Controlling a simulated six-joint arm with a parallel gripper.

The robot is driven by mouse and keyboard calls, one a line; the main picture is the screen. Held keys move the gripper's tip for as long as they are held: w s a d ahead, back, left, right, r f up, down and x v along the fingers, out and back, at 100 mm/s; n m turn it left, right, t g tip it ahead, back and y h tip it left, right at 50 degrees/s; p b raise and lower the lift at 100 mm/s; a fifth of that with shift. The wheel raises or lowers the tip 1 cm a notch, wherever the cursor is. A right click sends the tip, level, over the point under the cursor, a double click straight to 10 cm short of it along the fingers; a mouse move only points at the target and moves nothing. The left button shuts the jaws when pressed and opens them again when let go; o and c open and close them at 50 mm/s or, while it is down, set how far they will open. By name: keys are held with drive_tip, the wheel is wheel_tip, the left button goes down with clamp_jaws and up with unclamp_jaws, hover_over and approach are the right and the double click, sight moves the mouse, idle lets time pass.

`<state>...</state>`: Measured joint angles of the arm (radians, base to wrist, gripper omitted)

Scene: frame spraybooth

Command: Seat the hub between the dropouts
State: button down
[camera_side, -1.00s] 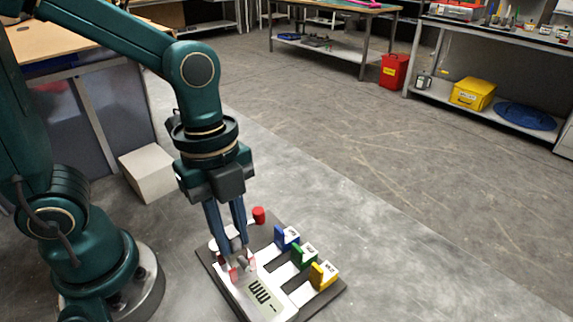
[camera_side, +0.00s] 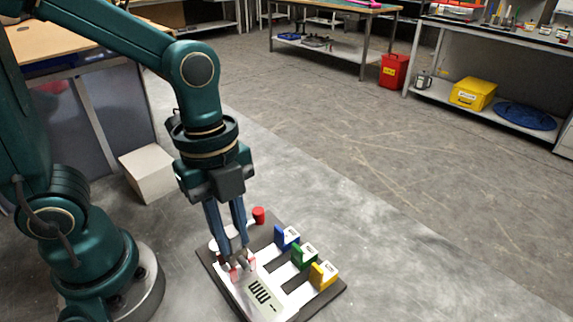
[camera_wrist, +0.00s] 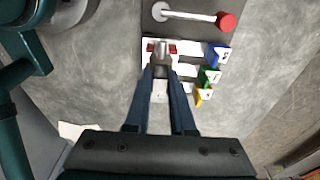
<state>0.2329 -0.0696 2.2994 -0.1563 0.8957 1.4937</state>
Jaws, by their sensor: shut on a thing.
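The hub (camera_wrist: 162,46) is a small grey metal cylinder at the tips of my gripper (camera_wrist: 161,70) in the wrist view. My gripper (camera_side: 234,248) is shut on it, low over the near end of the board in the side view. The red dropouts (camera_wrist: 146,49) and (camera_wrist: 176,49) stand on either side of the hub in the wrist view. In the side view the red dropouts (camera_side: 235,274) are partly hidden by my fingers. I cannot tell whether the hub is fully down between them.
A red-ended rod (camera_wrist: 190,15) lies beyond the hub. Floor right of the board is clear.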

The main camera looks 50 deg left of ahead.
sight(230, 230)
drive_tip(key=shift+f, duration=0.9)
drive_tip(key=c, duration=0.7)
unclamp_jaws()
drive_tip(key=shift+a+r, duration=0.15)
drive_tip(key=shift+r, duration=1.15)
drive_tip(key=shift+a+r, duration=0.15)
drive_tip(key=shift+r, duration=1.1)
